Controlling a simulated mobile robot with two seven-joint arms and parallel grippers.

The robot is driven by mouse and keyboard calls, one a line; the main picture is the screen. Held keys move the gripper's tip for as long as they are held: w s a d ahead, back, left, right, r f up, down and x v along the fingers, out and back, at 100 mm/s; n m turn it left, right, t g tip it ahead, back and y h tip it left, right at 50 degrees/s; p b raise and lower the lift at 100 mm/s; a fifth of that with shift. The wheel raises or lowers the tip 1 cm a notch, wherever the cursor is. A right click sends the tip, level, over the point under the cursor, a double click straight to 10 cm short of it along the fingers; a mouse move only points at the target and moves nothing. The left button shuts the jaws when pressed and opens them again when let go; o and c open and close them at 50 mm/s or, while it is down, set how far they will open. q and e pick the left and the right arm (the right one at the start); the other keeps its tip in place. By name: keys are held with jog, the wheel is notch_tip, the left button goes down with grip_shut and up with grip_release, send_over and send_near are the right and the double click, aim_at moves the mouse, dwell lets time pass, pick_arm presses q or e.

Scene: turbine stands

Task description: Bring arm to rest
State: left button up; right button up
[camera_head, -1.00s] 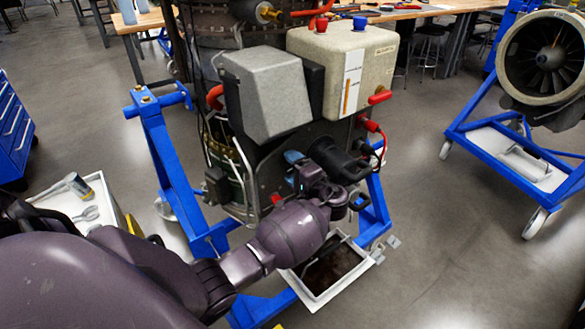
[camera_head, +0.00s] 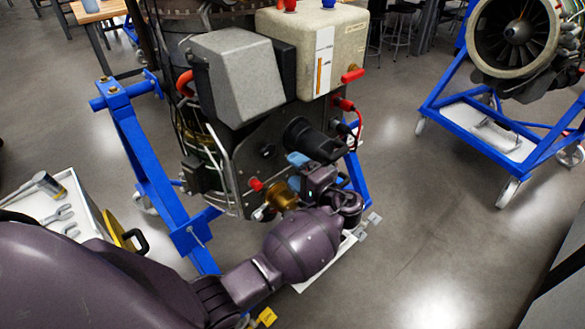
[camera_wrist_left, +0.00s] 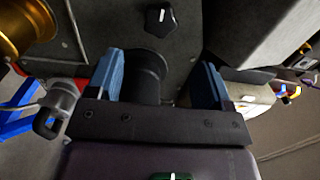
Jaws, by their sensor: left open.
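My left gripper (camera_head: 306,166) is in front of the dark side panel (camera_head: 268,150) of the engine unit, just below a black cylindrical fitting (camera_head: 308,137). In the left wrist view its two blue fingers (camera_wrist_left: 158,82) stand wide apart. The black fitting (camera_wrist_left: 146,74) shows between and beyond them; I cannot tell whether it touches them. The gripper holds nothing that I can see. A gold fitting (camera_head: 282,196) is beside the gripper, and shows at the upper left of the wrist view (camera_wrist_left: 20,28). My right gripper is not in view.
A blue stand (camera_head: 150,165) carries the engine unit with a grey box (camera_head: 238,75) and a beige tank (camera_head: 325,45). A white tray (camera_head: 90,195) with tools is at the left. Another turbine (camera_head: 517,32) stands at the right. Open floor (camera_head: 430,230) lies between.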

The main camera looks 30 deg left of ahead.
pick_arm(q)
jog(key=shift+f, duration=0.1)
dwell(0.3)
jog(key=s+a+f+m+t+h, duration=0.2)
jog(key=s+f+h, duration=0.9)
jog(key=f, duration=0.7)
jog(key=s+d+r+n+t+h, duration=0.1)
jog(key=s+n+t+h, duration=0.1)
jog(key=s, duration=0.6)
jog(key=s+d+r+n+t+h, duration=0.1)
jog(key=s+h, duration=0.3)
jog(key=s, duration=0.4)
jog(key=shift+s+d+r+n+t, duration=0.3)
jog(key=shift+n+t, duration=0.2)
jog(key=shift+n, duration=0.2)
